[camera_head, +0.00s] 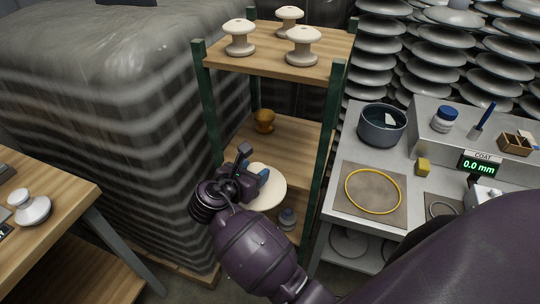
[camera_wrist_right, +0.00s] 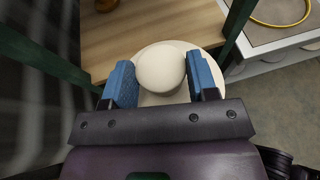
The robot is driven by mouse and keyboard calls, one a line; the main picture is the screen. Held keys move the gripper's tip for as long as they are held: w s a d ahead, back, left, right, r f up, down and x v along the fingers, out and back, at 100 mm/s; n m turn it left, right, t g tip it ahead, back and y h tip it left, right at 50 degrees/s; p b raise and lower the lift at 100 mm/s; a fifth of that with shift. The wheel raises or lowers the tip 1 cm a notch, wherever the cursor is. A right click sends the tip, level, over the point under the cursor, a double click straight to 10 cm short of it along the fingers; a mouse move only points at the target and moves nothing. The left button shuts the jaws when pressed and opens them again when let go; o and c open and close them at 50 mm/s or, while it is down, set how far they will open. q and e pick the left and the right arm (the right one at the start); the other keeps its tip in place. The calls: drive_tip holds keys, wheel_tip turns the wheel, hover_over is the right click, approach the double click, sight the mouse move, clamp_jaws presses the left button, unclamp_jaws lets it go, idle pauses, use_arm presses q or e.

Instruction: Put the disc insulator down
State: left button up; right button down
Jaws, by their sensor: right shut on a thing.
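A cream disc insulator (camera_head: 270,188) with a round cap is at the front of the green-posted wooden rack (camera_head: 290,134). My right gripper (camera_head: 252,178) is shut on its cap. In the right wrist view, the blue finger pads of the gripper (camera_wrist_right: 162,76) stand on either side of the cap of the disc insulator (camera_wrist_right: 161,66). The disc overlaps the front edge of the middle shelf (camera_wrist_right: 150,25) in that view. I cannot tell whether it touches the shelf. My left gripper is not in view.
Several cream spool insulators (camera_head: 303,46) stand on the top shelf. A brown insulator (camera_head: 264,120) stands at the back of the middle shelf. The bench at right holds a yellow ring on a mat (camera_head: 373,208) and a dark pot (camera_head: 382,125). A wrapped stack (camera_head: 95,110) stands left.

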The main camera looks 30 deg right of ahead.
drive_tip(key=shift+w+d+r+b+x, duration=0.15)
drive_tip(key=shift+r+x, duration=0.3)
drive_tip(key=shift+x, duration=2.5)
drive_tip(key=shift+w+d+r+b+x, duration=0.1)
drive_tip(key=shift+r+b+x, duration=0.25)
drive_tip(key=shift+x, duration=2.65)
drive_tip(key=shift+w+d+r+b+x, duration=0.15)
drive_tip(key=shift+r+x, duration=0.4)
drive_tip(key=shift+x, duration=2.4)
drive_tip(key=shift+s, duration=0.1)
drive_tip(key=shift+c, duration=2)
unclamp_jaws()
drive_tip(key=shift+f, duration=0.2)
